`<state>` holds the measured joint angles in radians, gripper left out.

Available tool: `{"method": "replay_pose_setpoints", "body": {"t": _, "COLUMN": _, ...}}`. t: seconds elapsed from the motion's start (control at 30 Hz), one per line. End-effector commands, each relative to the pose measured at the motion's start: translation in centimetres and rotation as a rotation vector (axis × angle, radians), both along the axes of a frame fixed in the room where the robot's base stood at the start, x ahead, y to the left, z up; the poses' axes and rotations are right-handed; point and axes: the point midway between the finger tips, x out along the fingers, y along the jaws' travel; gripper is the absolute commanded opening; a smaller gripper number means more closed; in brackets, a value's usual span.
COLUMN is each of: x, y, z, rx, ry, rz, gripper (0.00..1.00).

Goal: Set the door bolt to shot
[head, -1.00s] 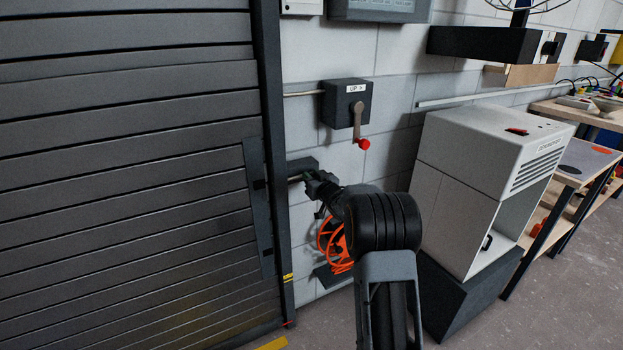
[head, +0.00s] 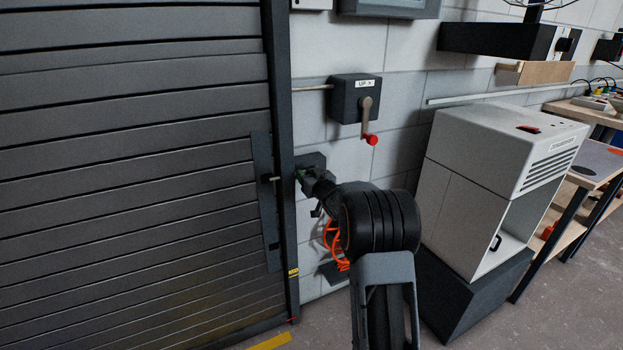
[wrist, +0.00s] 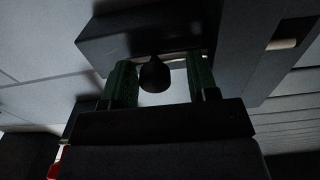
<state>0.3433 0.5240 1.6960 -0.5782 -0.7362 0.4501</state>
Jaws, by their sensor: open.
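The door bolt's grey housing (head: 318,160) is on the wall just right of the shutter's dark post. In the wrist view the housing (wrist: 130,32) spans the top, with the bolt's black round knob (wrist: 155,75) below it. My gripper (head: 303,176) is at the housing. In the wrist view, my gripper's green fingers (wrist: 161,82) are apart on either side of the knob, which is nearer the left finger. A pale bolt end (head: 275,179) shows left of the post at the slotted strip on the shutter; it also shows in the wrist view (wrist: 281,44). My gripper hides part of the rod.
The grey shutter (head: 130,150) fills the left. A crank box (head: 351,98) with a red-knobbed handle (head: 370,138) is above the bolt. Orange cable (head: 335,238) hangs below my gripper. A white cabinet (head: 490,150) on a dark base stands to the right.

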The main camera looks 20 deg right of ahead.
Motion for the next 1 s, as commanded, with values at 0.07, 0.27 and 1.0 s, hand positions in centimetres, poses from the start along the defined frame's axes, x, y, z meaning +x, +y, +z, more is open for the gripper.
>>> {"method": "replay_pose_setpoints", "body": {"t": 0.07, "x": -0.5, "y": -0.1, "z": 0.1, "rx": 0.000, "ry": 0.000, "rz": -0.001, "gripper": 0.54}}
{"method": "replay_pose_setpoints", "body": {"t": 0.27, "x": -3.7, "y": -0.1, "z": 0.2, "rx": -0.001, "ry": -0.001, "rz": 0.000, "gripper": 0.54}}
{"method": "replay_pose_setpoints", "body": {"t": 1.0, "x": -13.6, "y": -0.3, "z": 0.0, "rx": 0.000, "ry": 0.000, "rz": 0.003, "gripper": 0.54}}
